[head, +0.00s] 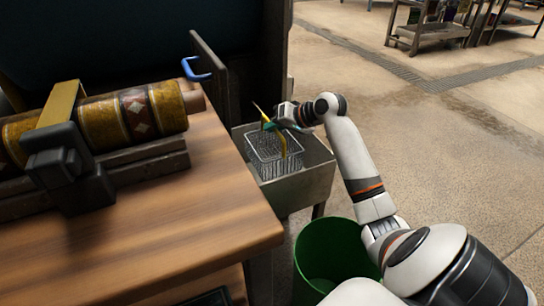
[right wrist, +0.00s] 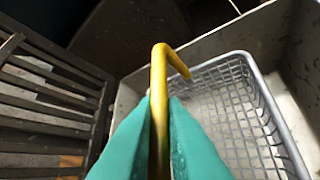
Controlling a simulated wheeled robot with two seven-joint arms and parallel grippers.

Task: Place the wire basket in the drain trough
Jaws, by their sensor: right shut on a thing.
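The wire basket (head: 268,150) is a grey mesh basket with yellow handles. It sits level within the walls of the grey metal drain trough (head: 304,190) at the table's right end; I cannot tell whether its base touches the trough floor. My right gripper (head: 270,126) is above the basket's far side. In the right wrist view its teal fingertips (right wrist: 160,130) are shut on a yellow handle (right wrist: 158,75). The basket's mesh (right wrist: 235,115) lies to the right, beside the trough wall (right wrist: 128,98). My left gripper is out of view.
The wooden table (head: 150,220) holds a patterned roll (head: 110,120) on a dark rack. A dark upright panel with a blue handle (head: 196,70) stands behind the trough. A green bin (head: 330,255) stands in front. Slatted bars (right wrist: 50,95) lie left of the trough. Floor to the right is open.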

